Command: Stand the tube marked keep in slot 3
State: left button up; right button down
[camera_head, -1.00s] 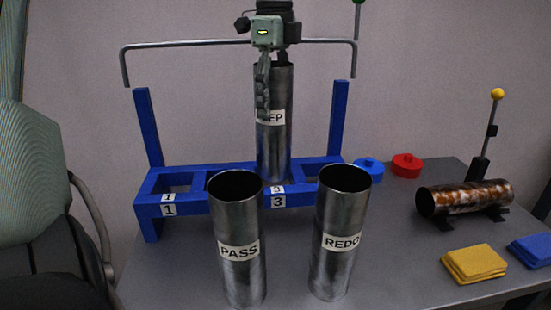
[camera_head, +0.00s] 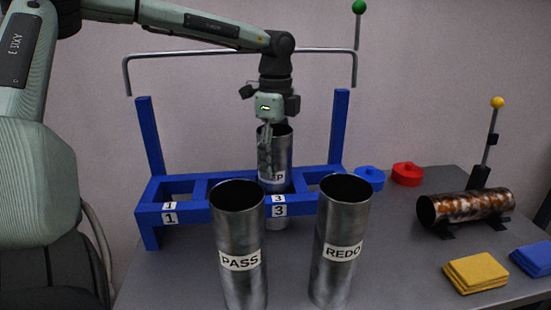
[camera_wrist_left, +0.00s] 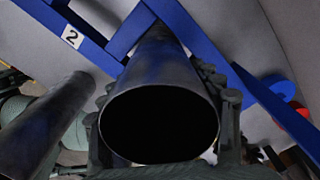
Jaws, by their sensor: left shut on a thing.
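The steel tube marked KEEP (camera_head: 281,153) stands roughly upright in the slot 3 bay of the blue rack (camera_head: 186,214). Its lower end shows below the front rail. Whether it touches the table is hard to tell. My left gripper (camera_head: 267,150) is shut on its upper part from above, partly covering the label. In the left wrist view the tube's dark open mouth and wall (camera_wrist_left: 160,68) lie between the fingers. The slot 3 label (camera_head: 278,205) is on the rack's front. My right gripper is not in view.
The PASS tube (camera_head: 240,275) and REDO tube (camera_head: 338,270) stand in front of the rack. A rusty tube (camera_head: 466,206) lies on supports at right, near yellow cloths (camera_head: 474,272) and a blue cloth (camera_head: 534,257). Blue (camera_head: 370,177) and red (camera_head: 407,174) caps sit behind. A grey bar (camera_head: 190,54) spans above.

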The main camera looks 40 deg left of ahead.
aim_at(276, 130)
pick_arm(q)
jog(key=shift+f, duration=0.1)
jog(key=o, duration=1.8)
jog(key=shift+o, duration=0.2)
notch_tip(276, 130, up, 12)
jog(key=shift+r, duration=0.15)
